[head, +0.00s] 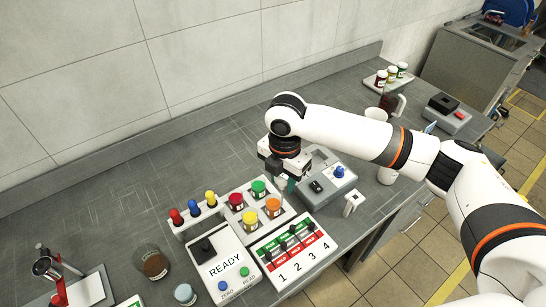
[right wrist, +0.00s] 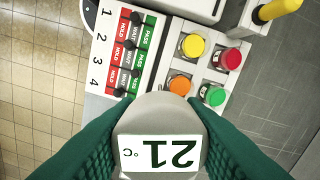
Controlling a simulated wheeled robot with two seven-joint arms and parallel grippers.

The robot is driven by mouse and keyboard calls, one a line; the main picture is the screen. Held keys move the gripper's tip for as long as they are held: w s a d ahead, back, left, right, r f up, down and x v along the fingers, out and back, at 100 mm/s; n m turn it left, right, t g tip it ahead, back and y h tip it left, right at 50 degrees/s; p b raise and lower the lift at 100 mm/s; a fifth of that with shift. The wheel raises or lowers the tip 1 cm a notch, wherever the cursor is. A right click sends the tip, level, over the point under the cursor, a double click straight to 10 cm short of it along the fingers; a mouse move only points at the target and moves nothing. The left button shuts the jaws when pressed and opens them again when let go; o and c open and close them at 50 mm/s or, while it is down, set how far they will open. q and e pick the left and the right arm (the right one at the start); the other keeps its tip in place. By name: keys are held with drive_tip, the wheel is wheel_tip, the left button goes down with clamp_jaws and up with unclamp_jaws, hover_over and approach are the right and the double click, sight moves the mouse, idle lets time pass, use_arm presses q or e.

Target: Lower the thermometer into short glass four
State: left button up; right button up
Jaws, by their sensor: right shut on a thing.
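In the right wrist view the thermometer (right wrist: 163,108) is a grey rounded body with a white display reading 21 °C. My right gripper (right wrist: 160,122) is shut on it, with a green finger on each side. In the head view this gripper (head: 287,182) is above the bench, just behind the coloured cups; the thermometer is mostly hidden there. The short cups are red (head: 236,201), green (head: 259,188), yellow (head: 249,219) and orange (head: 273,207). I read no number on them, so I cannot tell which is glass four. The thermometer's lower end is hidden. My left gripper is out of view.
A switch panel (head: 290,252) numbered 1 to 4 stands in front of the cups. A READY box (head: 225,263) is left of it. A grey device with a blue knob (head: 339,173) is right of the gripper. A beaker (head: 152,262) of brown contents stands left. The back-left bench is clear.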

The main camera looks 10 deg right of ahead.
drive_tip(key=w+n, duration=0.1)
drive_tip(key=n, duration=0.2)
drive_tip(key=w+a+n+p, duration=0.1)
drive_tip(key=n, duration=0.1)
drive_tip(key=w+r+n, duration=0.1)
drive_tip(key=n, duration=0.2)
drive_tip(key=shift+w+a+r+n+p, duration=0.1)
drive_tip(key=shift+w+a+n+p, duration=0.15)
drive_tip(key=shift+w+n+p, duration=0.1)
wheel_tip(320, 180, down, 10)
drive_tip(key=b, duration=0.5)
drive_tip(key=shift+r, duration=0.15)
idle(0.6)
